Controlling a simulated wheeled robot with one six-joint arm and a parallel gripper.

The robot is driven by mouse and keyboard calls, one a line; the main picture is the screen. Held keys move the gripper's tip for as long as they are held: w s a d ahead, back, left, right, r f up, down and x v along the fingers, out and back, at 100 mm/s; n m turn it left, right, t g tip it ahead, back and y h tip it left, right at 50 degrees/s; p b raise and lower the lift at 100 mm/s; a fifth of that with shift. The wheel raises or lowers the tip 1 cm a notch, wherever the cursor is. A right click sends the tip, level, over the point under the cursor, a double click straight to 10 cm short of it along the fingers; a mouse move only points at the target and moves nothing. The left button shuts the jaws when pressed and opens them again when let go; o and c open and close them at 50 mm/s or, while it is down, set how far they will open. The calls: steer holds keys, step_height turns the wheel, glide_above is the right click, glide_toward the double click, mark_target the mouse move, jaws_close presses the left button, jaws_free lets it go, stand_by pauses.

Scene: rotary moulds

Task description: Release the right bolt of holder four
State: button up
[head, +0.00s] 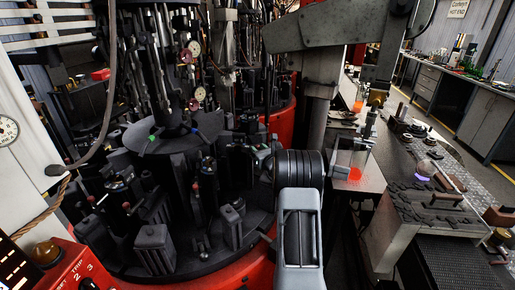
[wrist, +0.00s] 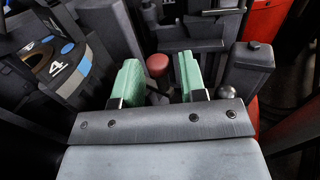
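In the wrist view a dark plate marked "4" (wrist: 57,68), with blue and tan patches, lies at the left. A red round knob (wrist: 157,66) on a dark stem stands between the green fingers of my gripper (wrist: 158,76). The fingers are apart, with visible gaps to the knob on both sides, so my gripper is open. I cannot tell for sure that this knob belongs to the right bolt. In the head view my gripper (head: 262,155) is at the right side of the dark mould table (head: 205,262); the knob is hidden there.
A grey ball knob (wrist: 226,92) sits just right of the right finger, beside a dark upright block (wrist: 247,68). Dark mould parts crowd the left and far side. In the head view a workbench (head: 415,205) stands right, with open floor beyond it.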

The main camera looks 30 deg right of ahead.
steer(key=shift+w, duration=0.5)
steer(key=shift+c, duration=0.3)
jaws_close()
steer(key=shift+d, duration=0.1)
